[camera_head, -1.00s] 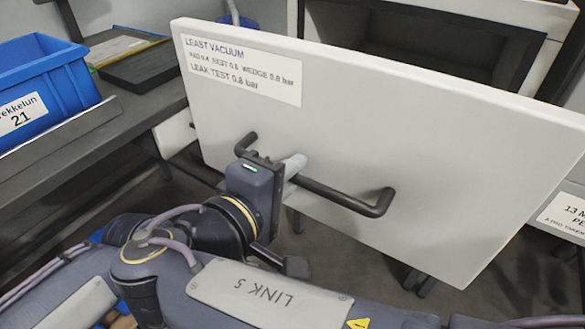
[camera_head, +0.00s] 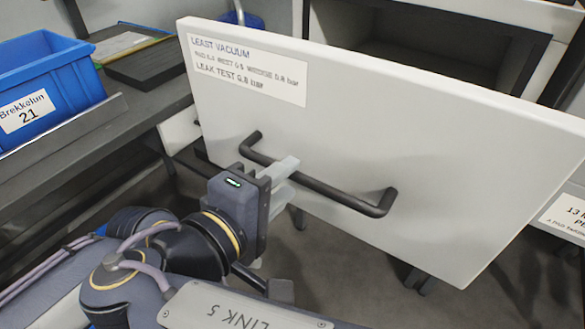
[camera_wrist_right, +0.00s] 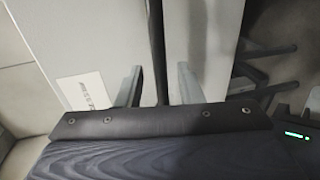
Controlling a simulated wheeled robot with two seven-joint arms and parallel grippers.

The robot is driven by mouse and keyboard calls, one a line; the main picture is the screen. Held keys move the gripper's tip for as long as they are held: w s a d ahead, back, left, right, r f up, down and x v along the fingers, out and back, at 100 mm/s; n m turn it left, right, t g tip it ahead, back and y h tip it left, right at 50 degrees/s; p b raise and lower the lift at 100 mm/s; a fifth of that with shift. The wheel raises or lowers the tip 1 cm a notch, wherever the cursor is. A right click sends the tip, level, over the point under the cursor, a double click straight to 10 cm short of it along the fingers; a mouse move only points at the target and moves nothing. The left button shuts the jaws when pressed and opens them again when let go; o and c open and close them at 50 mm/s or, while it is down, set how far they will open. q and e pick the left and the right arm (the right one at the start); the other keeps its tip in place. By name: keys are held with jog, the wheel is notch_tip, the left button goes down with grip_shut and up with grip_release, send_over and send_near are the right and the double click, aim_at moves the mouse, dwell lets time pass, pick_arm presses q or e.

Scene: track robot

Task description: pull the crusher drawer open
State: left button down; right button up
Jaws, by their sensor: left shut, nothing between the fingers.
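The drawer front is a large white panel (camera_head: 420,150) with a "LEAST VACUUM" label (camera_head: 248,70). It stands out in front of the cabinet behind. A dark bar handle (camera_head: 335,193) crosses it.
A blue bin (camera_head: 45,90) marked 21 stands on the grey bench (camera_head: 110,130) at the left. A cabinet with a dark opening (camera_head: 425,40) is behind the panel. Dark floor (camera_head: 340,265) shows below the panel.

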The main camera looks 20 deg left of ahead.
jog(key=v, duration=0.4)
jog(key=shift+s+p, duration=0.25)
jog(key=shift+p, duration=0.15)
